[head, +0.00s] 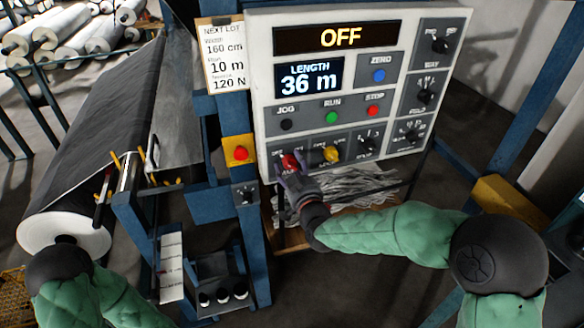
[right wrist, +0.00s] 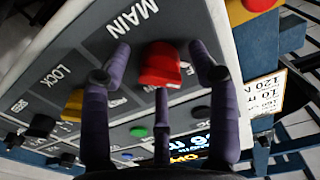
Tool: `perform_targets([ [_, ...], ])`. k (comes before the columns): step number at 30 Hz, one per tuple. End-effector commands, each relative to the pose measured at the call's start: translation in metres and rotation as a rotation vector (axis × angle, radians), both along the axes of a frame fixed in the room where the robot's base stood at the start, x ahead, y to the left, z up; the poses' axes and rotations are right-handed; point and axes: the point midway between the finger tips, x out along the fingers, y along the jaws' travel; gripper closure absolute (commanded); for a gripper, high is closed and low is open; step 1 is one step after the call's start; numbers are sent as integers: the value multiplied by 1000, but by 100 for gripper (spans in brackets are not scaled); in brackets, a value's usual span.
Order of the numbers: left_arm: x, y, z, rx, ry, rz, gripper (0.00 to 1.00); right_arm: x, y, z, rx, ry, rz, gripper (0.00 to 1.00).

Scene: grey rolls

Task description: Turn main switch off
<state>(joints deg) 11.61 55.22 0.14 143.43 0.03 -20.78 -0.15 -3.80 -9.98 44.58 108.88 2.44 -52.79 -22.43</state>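The main switch is a red knob (head: 290,161) at the lower left of the grey control panel (head: 262,92). It also shows in the right wrist view as the red knob (right wrist: 160,66) beside the word MAIN. My right gripper (head: 291,179) is in front of and just below the knob. In the right wrist view the purple-and-black fingers of the right gripper (right wrist: 160,75) are spread apart, with the knob seen between their tips; contact cannot be told. The panel's top display (head: 341,37) reads OFF. My left gripper is not in view; only part of that arm shows.
A yellow knob (head: 331,154) marked LOCK is close to the right of the main switch. JOG, RUN and STOP buttons (head: 331,117) sit above. A yellow box with a red button (head: 239,153) is left of the panel. A large roll (head: 65,225) stands at left.

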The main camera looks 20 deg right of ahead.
Motion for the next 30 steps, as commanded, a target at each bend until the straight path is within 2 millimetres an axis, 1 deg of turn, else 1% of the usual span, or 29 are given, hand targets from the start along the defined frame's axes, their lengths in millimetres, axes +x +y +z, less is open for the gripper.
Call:
perform_targets([
  [7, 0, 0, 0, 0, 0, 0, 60, 0, 0, 0, 1, 0, 0, 39],
  [11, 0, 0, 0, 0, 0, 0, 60, -7, 0, 0, 1, 0, 0, 39],
  [14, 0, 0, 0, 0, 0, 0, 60, -19, -1, 1, 1, -1, 0, 39],
  [24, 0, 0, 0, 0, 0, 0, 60, -78, -3, 1, 1, -1, 0, 39],
  [30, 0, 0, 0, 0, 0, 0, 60, -106, -4, 1, 1, -2, 0, 39],
])
